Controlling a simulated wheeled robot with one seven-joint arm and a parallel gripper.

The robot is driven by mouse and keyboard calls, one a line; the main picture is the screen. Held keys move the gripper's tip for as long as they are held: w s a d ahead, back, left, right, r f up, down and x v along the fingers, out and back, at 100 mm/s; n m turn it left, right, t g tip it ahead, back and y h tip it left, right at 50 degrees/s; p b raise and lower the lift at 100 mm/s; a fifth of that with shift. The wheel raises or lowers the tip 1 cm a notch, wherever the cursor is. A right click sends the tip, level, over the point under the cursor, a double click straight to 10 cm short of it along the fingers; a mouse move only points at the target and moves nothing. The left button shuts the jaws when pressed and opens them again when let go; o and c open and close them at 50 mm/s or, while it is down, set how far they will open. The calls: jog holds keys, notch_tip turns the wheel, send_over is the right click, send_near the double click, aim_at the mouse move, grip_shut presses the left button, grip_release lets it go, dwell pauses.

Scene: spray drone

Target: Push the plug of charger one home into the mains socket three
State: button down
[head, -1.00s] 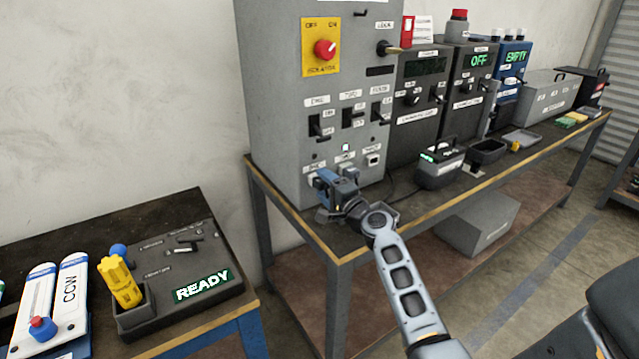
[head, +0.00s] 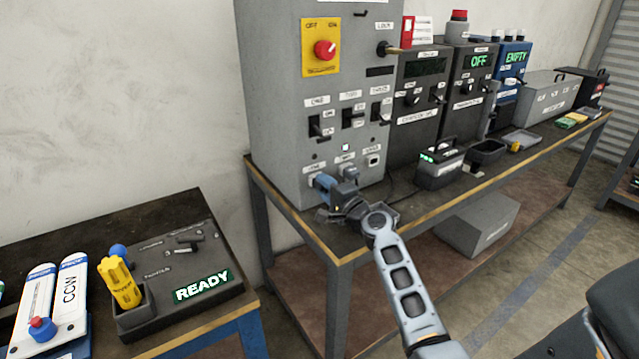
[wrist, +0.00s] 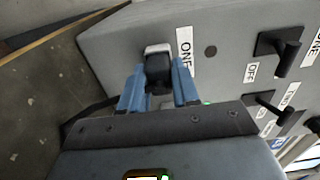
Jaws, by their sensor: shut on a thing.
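My gripper (head: 322,186) is at the lower left of the grey cabinet's front. In the wrist view its blue fingers (wrist: 158,88) are shut on a black plug (wrist: 158,70). The plug is against a light grey socket (wrist: 158,48) beside a label reading ONE, at the left end of the socket row. I cannot tell how deep it sits. Mains socket three (head: 374,160), at the right end of the row, is visible and empty. The middle socket is partly hidden by my gripper. A dark charger with green lights (head: 440,163) stands on the bench to the right.
The grey cabinet (head: 280,100) carries a red isolator knob (head: 325,49) and several black switches above the sockets. A dark cable (head: 398,195) lies on the bench near the charger. The bench's front edge (head: 345,258) runs below my arm. A READY panel (head: 203,286) is at left.

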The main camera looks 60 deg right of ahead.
jog(key=shift+v, duration=2.95)
jog(key=shift+s+d, duration=0.1)
